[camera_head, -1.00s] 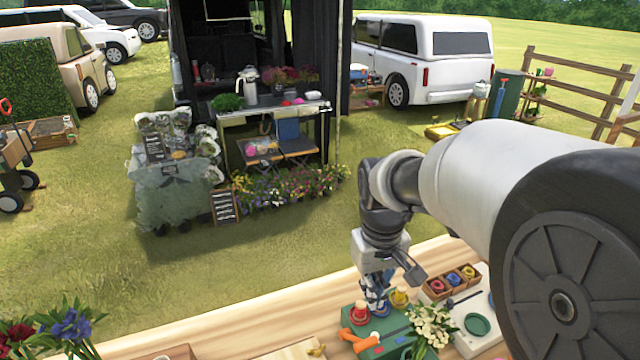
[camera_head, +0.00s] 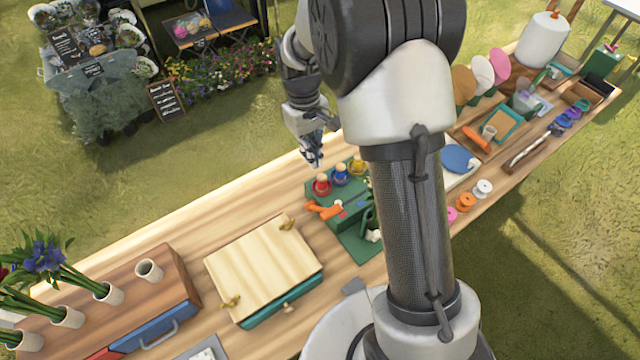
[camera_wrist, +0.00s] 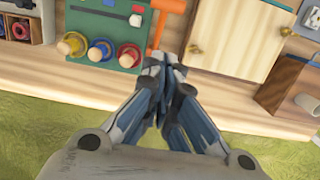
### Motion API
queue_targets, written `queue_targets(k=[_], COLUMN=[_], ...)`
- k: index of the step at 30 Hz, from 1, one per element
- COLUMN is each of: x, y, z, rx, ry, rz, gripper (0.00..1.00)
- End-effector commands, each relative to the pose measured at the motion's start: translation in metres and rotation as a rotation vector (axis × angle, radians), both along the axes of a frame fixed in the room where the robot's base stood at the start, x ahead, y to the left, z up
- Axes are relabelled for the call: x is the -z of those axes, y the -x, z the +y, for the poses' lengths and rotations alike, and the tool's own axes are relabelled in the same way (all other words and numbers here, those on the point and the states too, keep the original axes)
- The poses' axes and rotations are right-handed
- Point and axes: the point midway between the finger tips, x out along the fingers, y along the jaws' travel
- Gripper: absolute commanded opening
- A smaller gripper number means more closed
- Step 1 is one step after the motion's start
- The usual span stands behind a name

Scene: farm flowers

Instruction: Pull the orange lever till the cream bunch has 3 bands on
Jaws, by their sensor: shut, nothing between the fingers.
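The green banding machine (camera_head: 350,218) stands on the wooden table. Its orange lever (camera_head: 322,210) sticks out at its left side and also shows at the top of the wrist view (camera_wrist: 166,12). Red (camera_head: 321,184), blue (camera_head: 341,174) and yellow (camera_head: 357,165) round knobs stand along the machine's far side. The cream bunch is mostly hidden behind my arm; a pale bit (camera_head: 373,235) shows at the machine's near side, and no bands can be counted. My gripper (camera_head: 315,162) is shut and empty, above the table's far edge, beyond the red knob and apart from the lever.
A pale wooden board with brass clips (camera_head: 262,262) lies left of the machine. A wooden flower stand (camera_head: 125,285) with cups is farther left. Spools (camera_head: 467,201) and trays lie to the right. Bare table lies between board and far edge.

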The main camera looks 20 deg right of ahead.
Motion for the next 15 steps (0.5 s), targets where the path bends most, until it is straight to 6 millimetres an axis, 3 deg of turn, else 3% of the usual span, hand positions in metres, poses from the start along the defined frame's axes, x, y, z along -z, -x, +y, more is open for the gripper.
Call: queue_targets(k=[5, 15], x=[0.023, 0.095], y=[0.004, 0.013], z=[-0.001, -0.004], rx=[0.001, 0.001], ry=[0.001, 0.001], rz=[0.005, 0.005], gripper=[0.0, 0.0])
